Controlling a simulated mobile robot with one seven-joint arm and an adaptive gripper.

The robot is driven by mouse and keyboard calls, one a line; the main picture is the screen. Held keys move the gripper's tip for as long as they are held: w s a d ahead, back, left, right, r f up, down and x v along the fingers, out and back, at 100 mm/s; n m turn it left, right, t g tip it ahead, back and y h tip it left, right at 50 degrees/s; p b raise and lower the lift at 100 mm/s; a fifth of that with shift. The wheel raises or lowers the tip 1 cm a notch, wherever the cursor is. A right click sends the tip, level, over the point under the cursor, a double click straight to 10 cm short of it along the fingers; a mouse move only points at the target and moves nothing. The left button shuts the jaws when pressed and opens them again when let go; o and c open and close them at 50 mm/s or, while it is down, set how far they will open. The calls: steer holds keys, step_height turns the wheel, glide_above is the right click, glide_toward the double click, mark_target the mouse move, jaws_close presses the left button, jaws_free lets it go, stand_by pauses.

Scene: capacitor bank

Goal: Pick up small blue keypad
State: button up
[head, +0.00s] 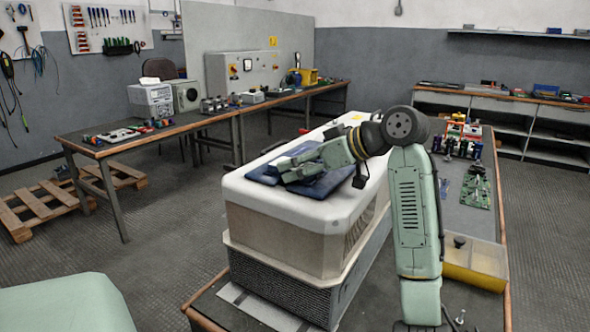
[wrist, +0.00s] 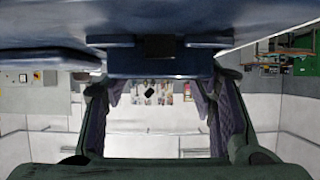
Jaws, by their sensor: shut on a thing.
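The small blue keypad (wrist: 125,63) shows in the wrist view as a blue block with a dark patch, between the fingertips of my gripper (wrist: 160,88). My gripper is shut on it. In the head view my gripper (head: 287,170) is low over a dark blue pad (head: 330,184) on top of a white cabinet (head: 285,207). The keypad is not clear there; the fingers and pad make it hard to pick out. I cannot tell whether the keypad still touches the pad.
The cabinet stands on a workbench (head: 468,215). To the right are a green circuit board (head: 477,190), a yellow-sided bin (head: 472,270) and several small parts. Another bench with equipment runs along the back left. A wooden pallet (head: 40,205) lies on the floor.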

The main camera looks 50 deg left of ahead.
mark_target(300, 166)
steer(key=shift+r, duration=0.1)
steer(key=shift+r, duration=0.4)
step_height(300, 166, up, 2)
steer(key=shift+r+b, duration=0.2)
steer(key=shift+b, duration=0.35)
steer(key=w+a+p, duration=0.1)
steer(key=w+a, duration=0.2)
steer(key=w+a+r+p, duration=0.1)
steer(key=w+a, duration=0.2)
steer(key=a, duration=0.1)
steer(key=w+a+r+p, duration=0.1)
steer(key=w+a, duration=0.1)
steer(key=a, duration=0.2)
steer(key=shift+w+r, duration=0.15)
steer(key=shift+w, duration=0.25)
steer(key=shift+w+a+f+p, duration=0.2)
steer(key=shift+w+a+p, duration=0.3)
steer(key=shift+a+p, duration=0.3)
steer(key=shift+f, duration=0.1)
